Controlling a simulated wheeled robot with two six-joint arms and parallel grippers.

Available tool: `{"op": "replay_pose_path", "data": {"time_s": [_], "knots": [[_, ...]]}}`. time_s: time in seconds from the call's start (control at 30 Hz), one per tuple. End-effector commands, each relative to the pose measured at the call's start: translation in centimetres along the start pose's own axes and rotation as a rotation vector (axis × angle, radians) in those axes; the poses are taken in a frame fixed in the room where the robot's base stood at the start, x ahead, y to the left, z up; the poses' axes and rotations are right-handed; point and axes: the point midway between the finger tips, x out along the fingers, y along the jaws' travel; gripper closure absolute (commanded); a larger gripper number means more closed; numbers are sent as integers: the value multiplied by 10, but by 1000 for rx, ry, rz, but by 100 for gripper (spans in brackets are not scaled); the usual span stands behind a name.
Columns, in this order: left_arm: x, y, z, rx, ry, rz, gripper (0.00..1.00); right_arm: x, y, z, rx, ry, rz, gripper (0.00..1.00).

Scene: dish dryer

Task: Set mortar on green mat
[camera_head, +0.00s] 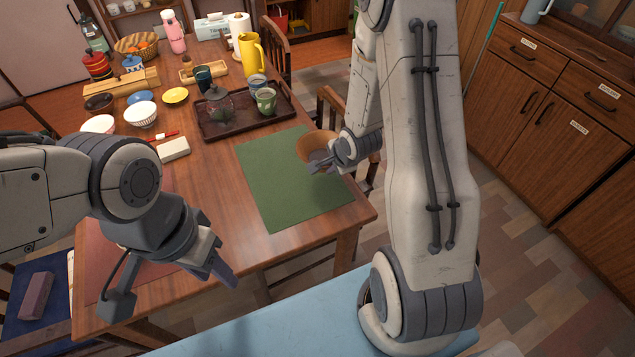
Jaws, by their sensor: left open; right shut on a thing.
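The mortar, a brown bowl (312,143), is at the right edge of the green mat (270,185). My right gripper (322,166) is shut on the mortar's near side and hides part of it. I cannot tell whether the mortar's base touches the mat or hangs just above it. The green mat lies flat on the wooden table, and its visible middle is bare. My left gripper (222,270) is open and empty, near the table's front edge, to the lower left of the mat.
A dark tray (228,132) with a teapot and cups lies behind the mat. Bowls (141,114), a white block (173,150) and a yellow pitcher (251,56) stand farther left and back. A chair (333,104) is at the table's right side.

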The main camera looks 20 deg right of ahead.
Motion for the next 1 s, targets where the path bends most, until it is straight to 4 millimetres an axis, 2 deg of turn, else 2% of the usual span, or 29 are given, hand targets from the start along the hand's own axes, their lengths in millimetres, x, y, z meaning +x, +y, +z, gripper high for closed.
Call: {"op": "replay_pose_path", "data": {"time_s": [0.03, 0.2, 0.43, 0.77, 1.0], "knots": [[15, -1, 1, 0, 0, 0, 56, 17, -3, 5, -4, -1, -6, 100], [27, -2, 1, 0, 0, 0, 56, 35, -16, 14, -2, -1, -4, 100], [35, -2, 2, 0, 1, 0, 56, 43, -16, 16, 0, 0, -2, 100], [77, -6, 4, 0, 0, 0, 56, 73, 2, 16, 1, 1, -2, 100], [77, -6, 4, 0, 0, 0, 56, 71, 1, 16, 1, 0, -2, 100]]}}
